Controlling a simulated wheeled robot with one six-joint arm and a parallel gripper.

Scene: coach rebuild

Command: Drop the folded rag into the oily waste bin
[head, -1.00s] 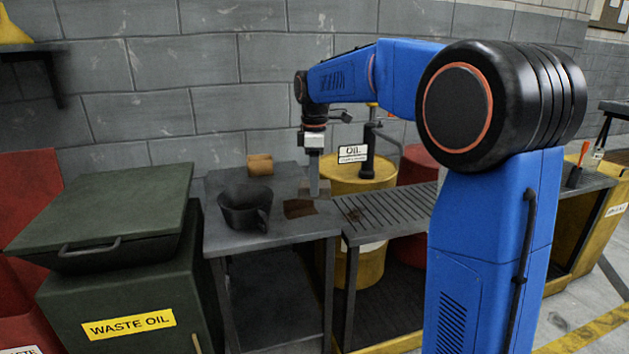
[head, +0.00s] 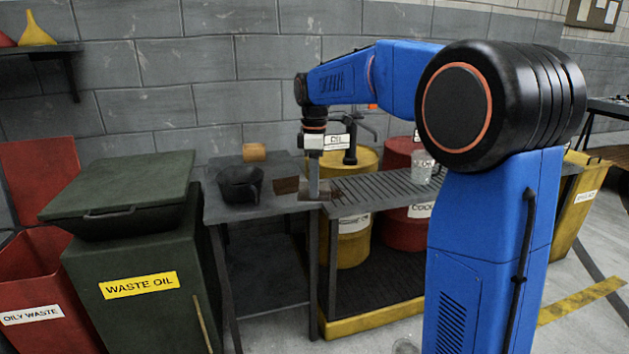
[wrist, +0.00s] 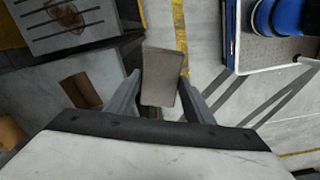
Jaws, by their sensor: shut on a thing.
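My gripper (head: 314,192) is shut on the folded rag, a flat grey-beige pad (wrist: 162,77) between the two fingers in the wrist view. In the head view my gripper points down near the right end of the dark bench, by the slatted drain rack, and the rag is hard to make out there. The oily waste bin (head: 38,312) is the red bin at the lower left, with a white label. A red panel (head: 38,165) stands upright behind its open top. The gripper is well to the right of the bin.
The green waste oil bin (head: 140,284), with its lid down, stands between the red bin and the bench (head: 222,212). Yellow (head: 352,240) and red drums (head: 404,232) stand behind the rack.

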